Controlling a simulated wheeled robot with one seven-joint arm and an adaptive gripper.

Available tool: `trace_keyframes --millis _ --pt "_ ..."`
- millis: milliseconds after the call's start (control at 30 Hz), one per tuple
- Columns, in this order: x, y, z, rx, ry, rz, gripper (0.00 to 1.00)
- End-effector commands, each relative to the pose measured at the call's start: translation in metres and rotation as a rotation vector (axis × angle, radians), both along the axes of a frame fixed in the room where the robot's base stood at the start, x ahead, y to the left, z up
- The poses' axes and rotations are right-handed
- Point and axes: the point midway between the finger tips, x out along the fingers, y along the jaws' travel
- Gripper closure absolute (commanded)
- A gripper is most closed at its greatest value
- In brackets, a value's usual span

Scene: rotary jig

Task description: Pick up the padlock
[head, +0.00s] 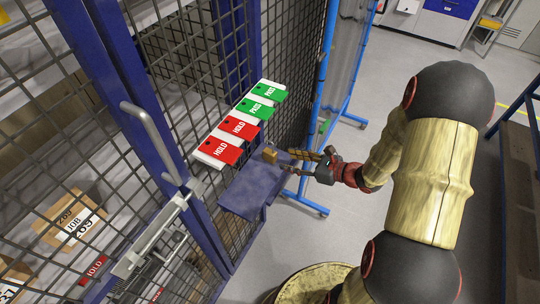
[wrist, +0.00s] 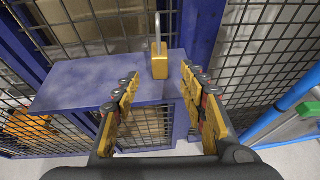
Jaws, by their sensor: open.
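The padlock (head: 270,155) has a small brass body and stands on a blue shelf (head: 240,190) by the mesh cage. In the wrist view the padlock (wrist: 160,62) stands upright near the shelf's right edge, with its grey shackle pointing up. My gripper (head: 308,161) is open and to the right of the padlock in the head view. In the wrist view my gripper's fingers (wrist: 158,88) are spread wide, with the padlock ahead of and between their tips. The fingers are apart from the padlock and hold nothing.
A row of red HOLD tags (head: 221,150) and green PASS tags (head: 255,108) hangs on a white board just behind the shelf. A cage door handle (head: 150,135) juts out at left. A blue-framed stand (head: 318,100) rises close behind my gripper.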

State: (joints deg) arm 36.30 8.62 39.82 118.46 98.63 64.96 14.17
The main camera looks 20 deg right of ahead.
Motion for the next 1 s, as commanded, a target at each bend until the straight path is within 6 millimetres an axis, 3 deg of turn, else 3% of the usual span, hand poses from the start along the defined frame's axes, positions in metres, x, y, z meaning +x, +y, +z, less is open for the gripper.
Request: trace_keyframes --millis 500,800,1000 --pt "0.042 0.036 -0.027 -0.003 0.0 0.005 0.58" --pt "0.046 0.037 -0.027 -0.002 -0.001 0.003 0.58" --pt "0.045 0.037 -0.027 -0.002 -0.001 0.003 0.69"
